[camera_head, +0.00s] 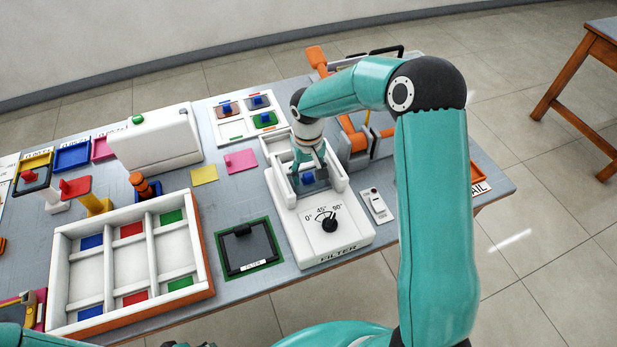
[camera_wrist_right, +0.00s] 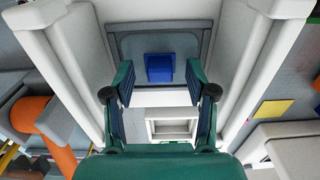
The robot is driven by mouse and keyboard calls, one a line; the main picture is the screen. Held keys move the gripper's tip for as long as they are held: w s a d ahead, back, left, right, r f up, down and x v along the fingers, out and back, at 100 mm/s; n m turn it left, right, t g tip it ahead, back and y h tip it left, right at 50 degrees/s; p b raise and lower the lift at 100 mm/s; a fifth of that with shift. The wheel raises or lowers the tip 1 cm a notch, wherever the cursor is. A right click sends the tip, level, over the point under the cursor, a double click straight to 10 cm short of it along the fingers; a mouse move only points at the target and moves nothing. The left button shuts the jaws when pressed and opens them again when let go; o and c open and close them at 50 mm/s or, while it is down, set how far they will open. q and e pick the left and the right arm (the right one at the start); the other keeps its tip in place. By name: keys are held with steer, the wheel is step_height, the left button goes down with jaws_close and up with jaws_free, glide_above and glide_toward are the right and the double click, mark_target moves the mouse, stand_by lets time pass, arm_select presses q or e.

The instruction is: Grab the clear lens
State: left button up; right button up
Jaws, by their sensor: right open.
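A grey, clear-looking lens plate (camera_wrist_right: 125,46) with a blue block handle (camera_wrist_right: 159,67) sits inside the white filter device in the right wrist view. I take it for the clear lens, but no label on it shows. In the head view the blue handle (camera_head: 308,178) shows between the device's white walls, partly covered by my gripper. My right gripper (camera_head: 305,172) is open and points down into the device. In the right wrist view its fingers (camera_wrist_right: 159,82) stand on either side of the blue handle, with gaps, and hold nothing.
The white filter device (camera_head: 315,248) has a black angle dial, and its side walls flank my gripper. A small switch box (camera_head: 376,205) stands to its right. A dark framed plate (camera_head: 250,247) lies left. A white compartment tray (camera_head: 60,285) and a lens tray (camera_head: 232,130) are also on the table.

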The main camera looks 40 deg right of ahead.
mark_target(308, 174)
jaws_close()
steer(key=shift+r, duration=0.2)
stand_by(0.3)
step_height(308, 174, up, 20)
steer(key=b, duration=0.1)
steer(key=shift+f, duration=0.15)
stand_by(0.4)
